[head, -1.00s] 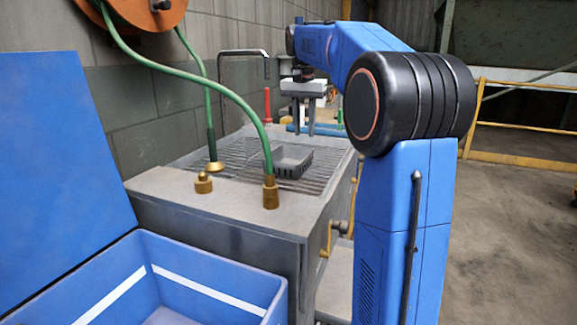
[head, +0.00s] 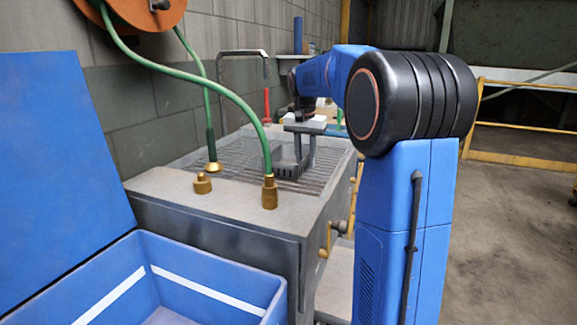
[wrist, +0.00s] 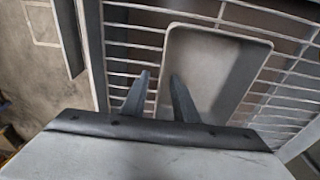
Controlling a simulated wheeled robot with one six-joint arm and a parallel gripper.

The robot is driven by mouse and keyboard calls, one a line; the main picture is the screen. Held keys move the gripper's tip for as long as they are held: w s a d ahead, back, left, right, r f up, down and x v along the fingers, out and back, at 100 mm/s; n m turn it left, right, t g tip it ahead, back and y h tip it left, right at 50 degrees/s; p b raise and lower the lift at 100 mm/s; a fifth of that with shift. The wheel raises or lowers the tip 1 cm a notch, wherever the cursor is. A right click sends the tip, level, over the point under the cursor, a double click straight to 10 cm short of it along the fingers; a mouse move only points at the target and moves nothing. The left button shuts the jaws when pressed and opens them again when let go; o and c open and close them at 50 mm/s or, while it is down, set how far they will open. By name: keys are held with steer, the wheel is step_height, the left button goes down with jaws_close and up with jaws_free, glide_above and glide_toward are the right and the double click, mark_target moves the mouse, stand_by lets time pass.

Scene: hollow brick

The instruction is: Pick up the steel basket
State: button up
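The steel basket (head: 285,166) is a small grey rectangular tray on the slatted rack of the stone sink, partly hidden by the green hose and my fingers. In the wrist view, the basket (wrist: 205,65) shows a pale rim and grey inside. My gripper (head: 305,160) is lowered at the basket's right end, pointing down. In the wrist view, my gripper (wrist: 158,76) is open, one finger on each side of the basket's near left wall, with a gap between them. Whether either finger touches the wall cannot be told.
The rack (head: 225,158) lies in the stone sink (head: 225,195). A green hose with a brass end (head: 270,190) hangs in front of the basket. A brass fitting (head: 203,183) stands on the ledge. An open blue crate (head: 205,270) is at front left. A tap (head: 243,53) stands behind.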

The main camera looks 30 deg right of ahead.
jaws_close()
